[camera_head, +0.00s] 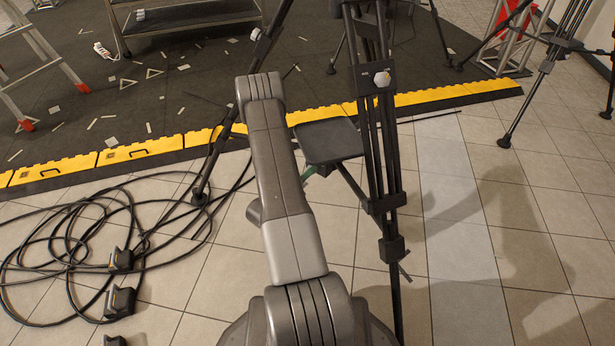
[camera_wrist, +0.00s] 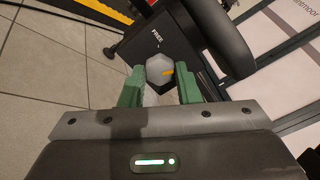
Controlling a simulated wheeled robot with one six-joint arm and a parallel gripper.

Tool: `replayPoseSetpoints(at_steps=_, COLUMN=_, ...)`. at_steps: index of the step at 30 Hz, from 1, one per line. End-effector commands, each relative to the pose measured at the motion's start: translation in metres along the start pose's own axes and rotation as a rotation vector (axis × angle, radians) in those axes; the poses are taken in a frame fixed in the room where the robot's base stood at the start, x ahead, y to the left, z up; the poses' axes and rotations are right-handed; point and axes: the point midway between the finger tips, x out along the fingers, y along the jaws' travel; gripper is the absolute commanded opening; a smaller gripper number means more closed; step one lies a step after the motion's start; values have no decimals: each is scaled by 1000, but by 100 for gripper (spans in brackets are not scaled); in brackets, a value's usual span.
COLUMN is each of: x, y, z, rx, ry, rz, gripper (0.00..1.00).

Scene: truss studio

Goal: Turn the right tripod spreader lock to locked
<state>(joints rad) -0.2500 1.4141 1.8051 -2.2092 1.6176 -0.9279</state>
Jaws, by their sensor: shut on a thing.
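In the wrist view the lock knob (camera_wrist: 158,66) is a grey faceted cap with an orange mark, on a black plate (camera_wrist: 185,42) lettered FREE. The mark lies towards the right side of the knob, while FREE sits above it; no other lettering is readable. The green fingers of my gripper (camera_wrist: 160,86) are shut on the knob, one on each side. In the head view a flat black plate (camera_head: 329,141) juts from the tripod (camera_head: 378,150), with a green bit of my gripper (camera_head: 309,172) just below it. The knob there is hidden.
Another grey knob (camera_head: 382,79) is higher on the tripod. Black cables (camera_head: 120,230) coil on the tiles at left. A yellow-edged dark mat (camera_head: 140,150) lies behind, with a ladder (camera_head: 45,60) and a cart (camera_head: 190,18). Another tripod (camera_head: 550,65) stands at right. Tiles at lower right are clear.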

Motion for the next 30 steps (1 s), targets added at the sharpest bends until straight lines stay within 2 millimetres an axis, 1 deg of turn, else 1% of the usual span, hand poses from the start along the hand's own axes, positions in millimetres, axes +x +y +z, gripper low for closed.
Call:
replayPoseSetpoints(at_steps=6, x=0, y=2, z=-1, rx=172, ry=0, rz=1, gripper=7)
replayPoseSetpoints(at_steps=15, x=0, y=2, z=0, rx=324, ry=0, rz=2, gripper=7)
replayPoseSetpoints(at_steps=22, x=0, y=1, z=0, rx=370, ry=0, rz=2, gripper=7)
replayPoseSetpoints(at_steps=30, x=0, y=1, z=0, rx=378, ry=1, rz=2, gripper=7)
